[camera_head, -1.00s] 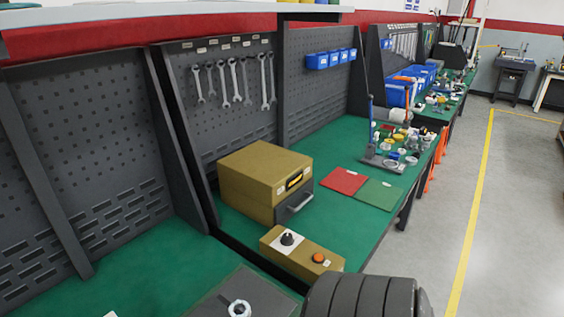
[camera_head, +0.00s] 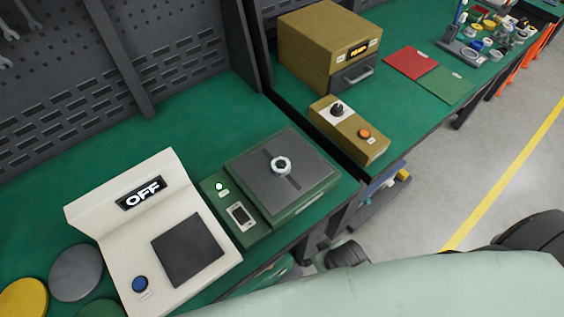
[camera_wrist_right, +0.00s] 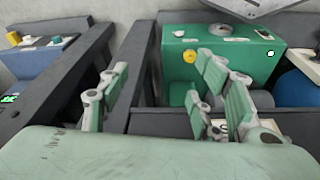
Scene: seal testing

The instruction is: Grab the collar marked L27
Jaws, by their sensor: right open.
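No marking L27 is legible in either view. A small pale ring (camera_head: 281,165), perhaps a collar, lies on the grey plate of a green device (camera_head: 310,203) on the near bench. Several ring-like parts (camera_head: 475,46) stand around a grey stand at the far upper right, too small to identify. In the right wrist view my right gripper (camera_wrist_right: 165,88) has its green-padded fingers spread, with nothing between them. My left gripper is in neither view.
A white device (camera_head: 150,235) showing OFF and round discs (camera_head: 76,272) occupy the near bench. A brown box (camera_head: 328,45), a brown control box (camera_head: 348,131), and red (camera_head: 411,63) and green (camera_head: 446,86) mats lie on the adjoining bench. Grey floor is open at right.

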